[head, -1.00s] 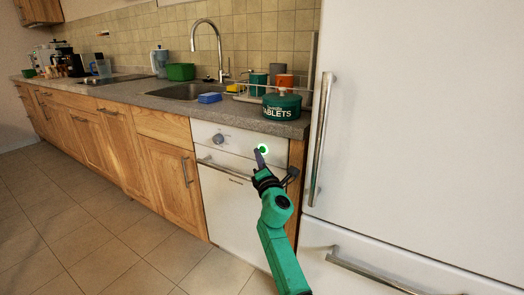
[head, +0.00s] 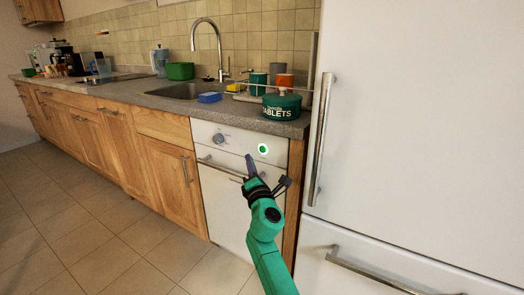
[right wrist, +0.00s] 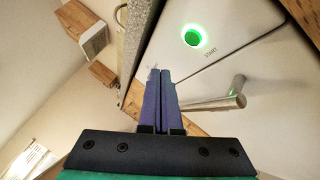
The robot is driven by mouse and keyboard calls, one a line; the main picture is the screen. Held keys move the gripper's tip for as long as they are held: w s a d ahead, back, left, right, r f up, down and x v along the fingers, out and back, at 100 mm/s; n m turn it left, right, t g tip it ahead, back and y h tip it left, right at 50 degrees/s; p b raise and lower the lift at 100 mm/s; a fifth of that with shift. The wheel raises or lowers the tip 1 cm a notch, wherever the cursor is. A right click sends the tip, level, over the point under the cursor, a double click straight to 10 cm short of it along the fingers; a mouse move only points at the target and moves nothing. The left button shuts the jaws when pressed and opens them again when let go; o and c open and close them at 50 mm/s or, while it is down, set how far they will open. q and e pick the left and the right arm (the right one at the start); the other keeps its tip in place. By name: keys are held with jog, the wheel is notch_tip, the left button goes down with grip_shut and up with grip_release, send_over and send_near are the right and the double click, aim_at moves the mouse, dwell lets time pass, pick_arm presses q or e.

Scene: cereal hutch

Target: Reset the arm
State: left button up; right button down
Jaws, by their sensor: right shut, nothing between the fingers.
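My right gripper (head: 249,163) is in front of the white dishwasher (head: 222,207), just below and left of its lit green start button (head: 263,149). In the right wrist view the two fingers (right wrist: 160,72) lie together, shut with nothing between them. There the green button (right wrist: 192,37), marked START, glows ahead of the fingertips and apart from them. The dishwasher's bar handle (right wrist: 236,92) is to the right of the fingers. My left gripper does not show.
The counter (head: 160,101) above holds a green tablets tub (head: 282,105), a blue sponge (head: 210,98) and mugs. A large white fridge (head: 420,120) stands close on the right. The floor (head: 100,235) in front is clear.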

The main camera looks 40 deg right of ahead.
dwell(0.7)
